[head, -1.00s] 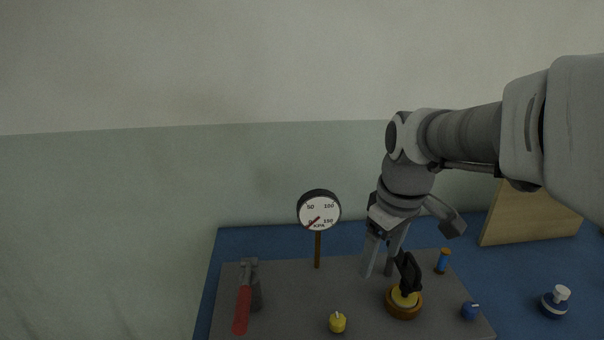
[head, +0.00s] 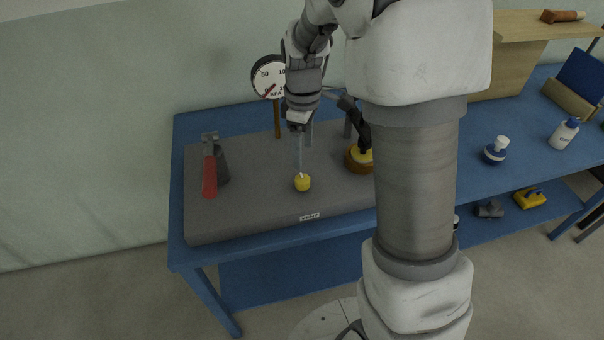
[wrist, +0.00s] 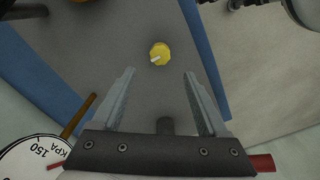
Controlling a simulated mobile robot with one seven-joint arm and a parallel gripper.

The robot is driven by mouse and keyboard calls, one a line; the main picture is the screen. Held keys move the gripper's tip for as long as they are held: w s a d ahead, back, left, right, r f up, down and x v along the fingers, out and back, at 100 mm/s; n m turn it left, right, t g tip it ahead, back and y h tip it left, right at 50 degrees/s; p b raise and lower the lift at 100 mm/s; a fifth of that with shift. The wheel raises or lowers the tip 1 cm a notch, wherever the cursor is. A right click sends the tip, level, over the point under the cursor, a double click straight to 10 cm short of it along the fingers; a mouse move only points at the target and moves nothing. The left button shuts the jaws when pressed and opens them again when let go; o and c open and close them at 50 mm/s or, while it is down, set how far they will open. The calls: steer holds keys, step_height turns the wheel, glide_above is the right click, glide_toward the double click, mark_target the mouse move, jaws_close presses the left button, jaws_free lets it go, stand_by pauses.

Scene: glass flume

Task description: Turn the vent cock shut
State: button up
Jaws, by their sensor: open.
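The vent cock is a small round yellow knob (head: 302,184) with a pale pointer bar. It sits near the front edge of the grey board (head: 250,215), above a label that seems to read VENT (head: 310,217). In the wrist view the knob (wrist: 160,52) lies ahead, roughly centred between the fingers, with its bar toward the lower left. My gripper (wrist: 158,74) is open and empty, its fingers apart and not touching the knob. In the head view my gripper (head: 300,150) points down just above and behind the knob; its fingers are hard to make out.
A pressure gauge (head: 267,76) on a brown post stands behind, partly covered by my arm. A red-handled valve (head: 210,175) is at the board's left. A black-handled valve on a brown and yellow base (head: 356,160) is to the right.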

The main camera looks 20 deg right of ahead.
mark_target(303, 178)
step_height(303, 178, down, 9)
steer(key=shift+f+b, duration=0.1)
steer(key=shift+b, duration=0.25)
jaws_close()
stand_by(0.3)
